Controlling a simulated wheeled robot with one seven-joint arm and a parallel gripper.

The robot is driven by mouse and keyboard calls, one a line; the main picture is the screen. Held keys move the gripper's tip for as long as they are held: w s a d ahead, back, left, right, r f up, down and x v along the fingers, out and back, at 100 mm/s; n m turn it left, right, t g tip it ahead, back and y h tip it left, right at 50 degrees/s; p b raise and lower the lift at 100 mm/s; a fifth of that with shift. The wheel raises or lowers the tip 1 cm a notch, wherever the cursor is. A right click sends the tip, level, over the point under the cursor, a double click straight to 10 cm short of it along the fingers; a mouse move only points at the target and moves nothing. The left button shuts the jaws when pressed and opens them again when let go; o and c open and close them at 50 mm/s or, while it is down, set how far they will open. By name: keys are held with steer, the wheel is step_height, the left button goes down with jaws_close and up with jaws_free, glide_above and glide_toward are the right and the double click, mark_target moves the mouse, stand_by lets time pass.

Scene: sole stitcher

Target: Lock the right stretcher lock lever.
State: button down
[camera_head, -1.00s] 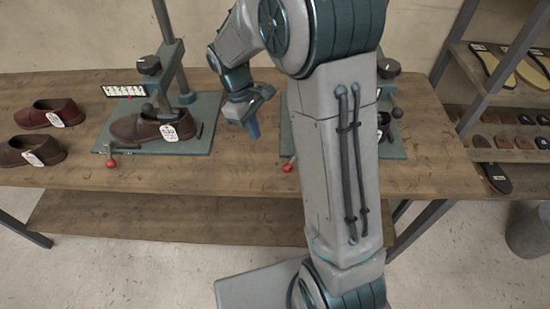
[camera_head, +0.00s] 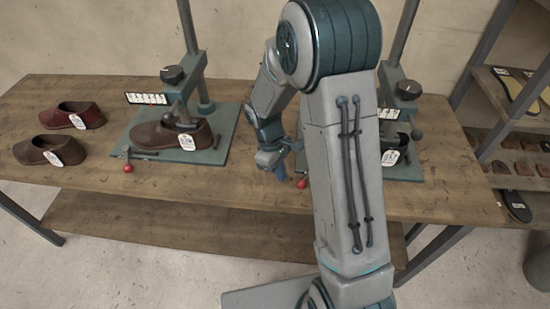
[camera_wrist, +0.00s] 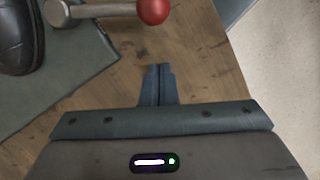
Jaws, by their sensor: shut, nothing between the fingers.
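The right stretcher stands on the bench, largely behind my arm in the head view; its base plate (camera_head: 402,172) shows to the right of the arm. Its lock lever ends in a red ball (camera_head: 302,183) at the plate's front left. In the wrist view the lever's metal rod (camera_wrist: 95,11) runs from a pivot on the plate to the red ball (camera_wrist: 153,10). My gripper (camera_head: 281,172) is just left of the red ball in the head view. In the wrist view its fingers (camera_wrist: 158,72) are shut and empty, pointing toward the ball with a gap between them.
A dark shoe (camera_wrist: 20,35) sits on the right stretcher. The left stretcher (camera_head: 210,157) holds a brown shoe (camera_head: 170,136) and has its own red-ball lever (camera_head: 128,168). Two loose shoes lie at the far left. Bare bench (camera_head: 225,190) lies between the stretchers.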

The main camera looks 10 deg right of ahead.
steer(key=shift+s+d+r, duration=0.25)
steer(key=shift+s+d, duration=0.3)
steer(key=shift+d, duration=0.05)
steer(key=shift+s+d+r, duration=0.25)
steer(key=shift+s+d, duration=0.3)
steer(key=shift+d, duration=0.05)
